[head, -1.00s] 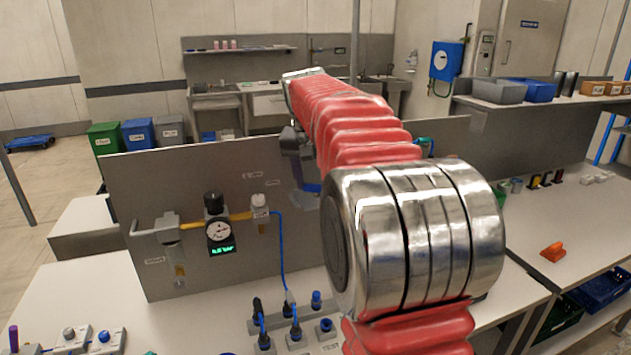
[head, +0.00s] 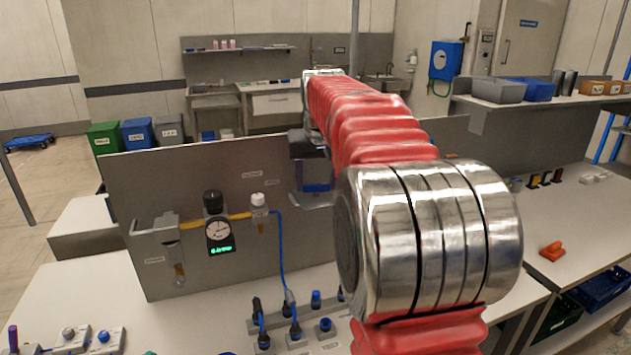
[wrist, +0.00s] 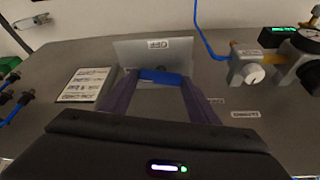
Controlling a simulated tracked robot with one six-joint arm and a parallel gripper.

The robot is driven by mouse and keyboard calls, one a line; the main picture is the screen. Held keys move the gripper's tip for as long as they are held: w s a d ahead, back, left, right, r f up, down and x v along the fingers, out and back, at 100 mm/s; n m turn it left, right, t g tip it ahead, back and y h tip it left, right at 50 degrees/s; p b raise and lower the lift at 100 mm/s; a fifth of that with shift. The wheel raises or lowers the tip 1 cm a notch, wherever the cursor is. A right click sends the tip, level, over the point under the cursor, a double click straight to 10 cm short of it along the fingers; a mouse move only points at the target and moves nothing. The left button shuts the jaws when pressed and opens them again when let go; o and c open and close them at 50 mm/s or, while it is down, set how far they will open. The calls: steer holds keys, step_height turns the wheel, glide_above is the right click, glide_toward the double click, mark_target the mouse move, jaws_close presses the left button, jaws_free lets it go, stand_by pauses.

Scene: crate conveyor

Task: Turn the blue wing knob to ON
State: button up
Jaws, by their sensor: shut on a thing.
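The blue wing knob (wrist: 162,77) shows in the wrist view as a blue bar between the two purple fingertips of my gripper (wrist: 160,82). The fingers are shut on it, one at each end. Just beyond it, a grey plate (wrist: 125,50) carries an OFF label (wrist: 157,43), which appears upside down. Another label (wrist: 217,101) is partly hidden by the right finger. The knob's exact angle is hard to tell. In the head view my gripper (head: 315,180) is at the grey panel (head: 130,185), partly hidden by my arm.
A pressure gauge (head: 218,231) with a green display and a white knob (head: 258,199) sit on the panel to the left. A blue hose (head: 281,250) runs down to several plugs on the bench. A printed card (wrist: 82,85) is left of the fingers in the wrist view.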

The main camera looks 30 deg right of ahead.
steer(key=shift+d+n+t+y, duration=0.1)
steer(key=shift+n+t+y, duration=0.25)
steer(key=shift+n, duration=0.85)
steer(key=o, duration=1)
steer(key=shift+o, duration=0.2)
steer(key=v, duration=1.3)
steer(key=shift+r, duration=0.4)
steer(key=shift+s, duration=0.2)
